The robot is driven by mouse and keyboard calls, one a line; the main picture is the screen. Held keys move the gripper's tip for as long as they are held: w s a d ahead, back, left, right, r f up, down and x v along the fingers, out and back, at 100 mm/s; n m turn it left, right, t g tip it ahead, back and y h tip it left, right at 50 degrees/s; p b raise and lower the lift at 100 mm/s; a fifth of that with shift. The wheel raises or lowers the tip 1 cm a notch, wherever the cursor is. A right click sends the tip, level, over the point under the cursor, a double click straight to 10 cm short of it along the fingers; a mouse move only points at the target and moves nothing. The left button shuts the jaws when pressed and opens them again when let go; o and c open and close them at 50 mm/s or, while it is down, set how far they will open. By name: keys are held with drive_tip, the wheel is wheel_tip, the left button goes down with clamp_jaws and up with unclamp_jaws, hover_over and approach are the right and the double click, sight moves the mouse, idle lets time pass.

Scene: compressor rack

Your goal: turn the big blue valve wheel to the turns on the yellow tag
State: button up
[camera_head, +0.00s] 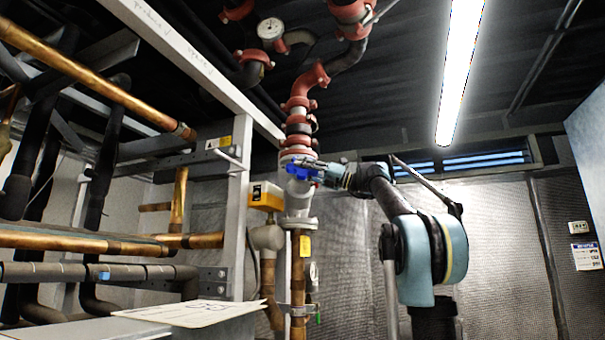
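The blue valve wheel (298,170) sits on the upright pipe in the middle of the head view, just below the red pipe couplings. It is small in the picture and partly covered by my gripper. My gripper (322,173) reaches in from the right and is at the wheel's right side. I cannot tell whether its fingers touch the wheel or are closed on it.
A yellow box (266,196) is left of the wheel. A grey frame post (236,220) and copper pipes (90,242) fill the left side. A pressure gauge (270,28) is above. A white sheet (195,313) lies at the bottom left. The right side looks more open.

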clamp_jaws()
drive_tip(key=shift+w+r+n+g+h, duration=0.1)
drive_tip(key=shift+n+g+h, duration=0.9)
drive_tip(key=shift+g+h, duration=0.4)
drive_tip(key=shift+n+g+h, duration=0.3)
drive_tip(key=shift+g+h, duration=0.1)
drive_tip(key=shift+g, duration=0.1)
drive_tip(key=shift+g+h, duration=0.3)
unclamp_jaws()
drive_tip(key=shift+f, duration=0.2)
